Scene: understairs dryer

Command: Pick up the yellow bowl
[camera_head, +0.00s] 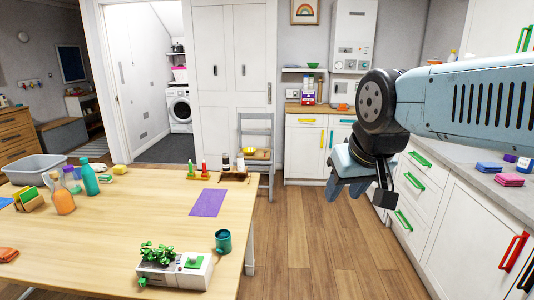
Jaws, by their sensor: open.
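A small yellow item that looks like the yellow bowl (261,154) sits on the seat of the grey chair (256,130), beyond the table's far right corner. It is small in the picture, and its shape is hard to make out. My gripper (360,191) hangs from my arm at the right, over the open floor, pointing down. Its jaws are apart with nothing between them. It is to the right of the chair and much nearer to me, well apart from the yellow item.
The wooden table (110,240) fills the left, with bottles, a green mug (223,242), a plant box (175,270) and a purple mat (208,203). White drawers and a counter (490,185) line the right. The wooden floor (310,235) between is clear.

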